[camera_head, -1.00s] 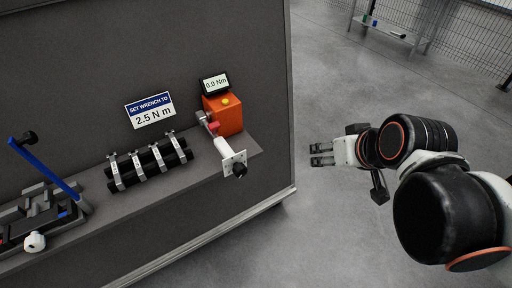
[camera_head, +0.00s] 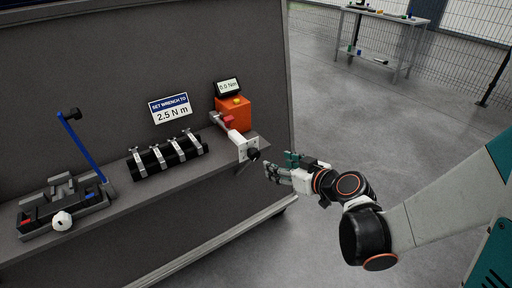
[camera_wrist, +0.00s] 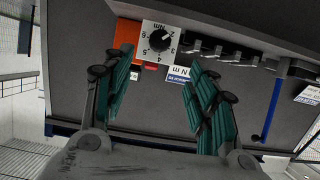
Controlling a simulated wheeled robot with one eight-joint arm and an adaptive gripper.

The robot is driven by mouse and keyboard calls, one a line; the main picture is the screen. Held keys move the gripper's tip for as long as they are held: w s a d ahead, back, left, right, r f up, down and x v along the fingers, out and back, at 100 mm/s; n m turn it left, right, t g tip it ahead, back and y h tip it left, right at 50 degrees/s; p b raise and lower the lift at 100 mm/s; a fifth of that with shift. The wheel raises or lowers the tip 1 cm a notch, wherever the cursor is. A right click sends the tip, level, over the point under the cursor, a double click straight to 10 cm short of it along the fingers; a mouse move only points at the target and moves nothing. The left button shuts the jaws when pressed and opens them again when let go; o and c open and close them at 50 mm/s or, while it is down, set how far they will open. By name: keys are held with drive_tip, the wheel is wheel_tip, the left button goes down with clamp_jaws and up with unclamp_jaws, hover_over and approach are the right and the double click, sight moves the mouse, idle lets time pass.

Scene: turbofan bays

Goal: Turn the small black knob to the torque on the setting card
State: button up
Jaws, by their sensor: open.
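The small black knob (camera_head: 254,155) sits on the front of a white plate at the end of a white tool on the shelf. In the wrist view the knob (camera_wrist: 159,40) is ringed by upside-down numbers on the white dial plate (camera_wrist: 147,58); a light mark on it points towards the upper right. The setting card (camera_head: 171,108) reads 2.5 N m. The display (camera_head: 228,87) on the orange box (camera_head: 235,114) reads 0.0 Nm. My gripper (camera_head: 279,164) is open and empty, just right of the knob and apart from it, its fingers towards it.
Black cylinders in metal clamps (camera_head: 167,157) lie left of the tool on the shelf. A fixture with a blue lever (camera_head: 83,149) stands further left. A table (camera_head: 387,22) stands at the back by a mesh fence.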

sight(257, 155)
drive_tip(key=b+x, duration=0.4)
drive_tip(key=x, duration=1)
drive_tip(key=c, duration=1.1)
